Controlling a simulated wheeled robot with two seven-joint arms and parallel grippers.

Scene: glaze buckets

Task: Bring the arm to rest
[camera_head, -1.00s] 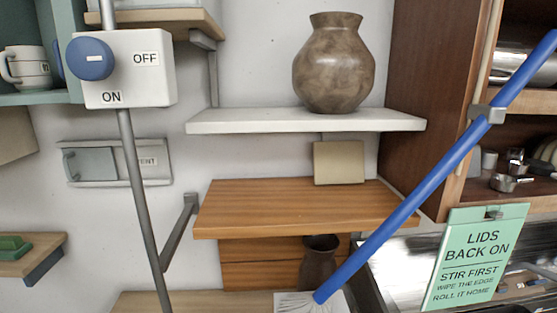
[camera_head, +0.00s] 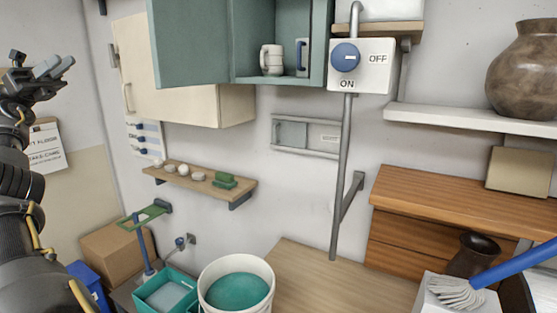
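My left gripper (camera_head: 53,70) is raised at the upper left, with its dark arm coming up along the left edge. Its grey fingers show from the side and look close together; I cannot tell whether they are open or shut. I see nothing held in them. The gripper is in front of the wall, apart from the shelves and cupboards. My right gripper and arm are out of view.
A white bucket of teal glaze (camera_head: 236,288) and a teal tray (camera_head: 165,293) stand low in front. A small wooden shelf (camera_head: 200,182) and a cream cupboard (camera_head: 185,100) lie right of my gripper. A blue-handled brush (camera_head: 510,264) is at lower right.

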